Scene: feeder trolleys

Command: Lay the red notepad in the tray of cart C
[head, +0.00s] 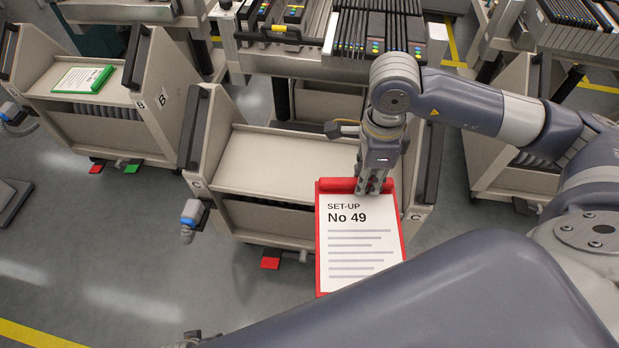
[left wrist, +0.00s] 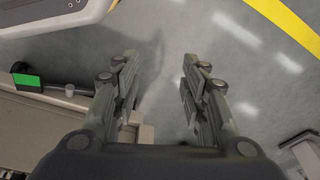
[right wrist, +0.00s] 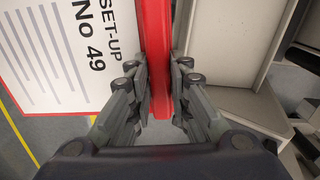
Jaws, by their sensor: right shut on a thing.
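The red notepad (head: 360,245), with a white sheet reading "SET-UP No 49", hangs from my right gripper (head: 374,188) in the head view. The gripper is shut on its red top edge. In the right wrist view the red edge (right wrist: 155,60) runs between the two fingers (right wrist: 160,95). Cart C (head: 197,184) stands behind the notepad, and its beige tray (head: 275,160) is empty where it shows. The notepad hides part of the cart's right front. My left gripper (left wrist: 160,85) shows in the left wrist view, open and empty above the floor.
Cart B (head: 110,125) at the left holds a green notepad (head: 83,79) in its tray. Behind cart C stands a feeder rack (head: 330,70) with several dark feeders. Another cart (head: 510,130) is at the right. Grey floor is open at the front left.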

